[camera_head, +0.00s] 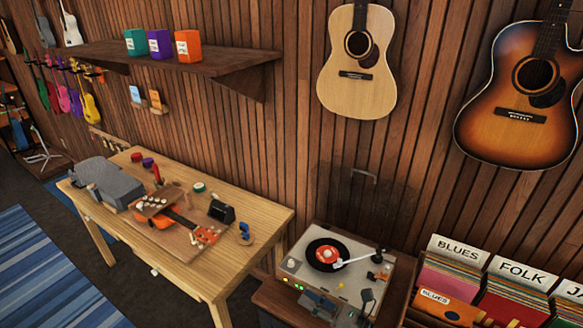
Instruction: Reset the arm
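My arms do not show clearly in the head view. A small dark grey-blue shape (319,301) at the front edge of the turntable (296,266) may be part of my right gripper, but it is too small to tell, and I cannot see whether it is open or shut. I see nothing held. My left gripper is not in view. The turntable carries a black record with a red label (326,254) and a white tonearm (354,261).
A wooden table (262,218) on the left holds a grey case (118,185), an orange ukulele (172,218) on a board, and small tools. Record bins (516,282) stand at right. Guitars (357,95) hang above. A wall shelf (180,62) juts out. A blue striped rug (45,275) lies on open floor.

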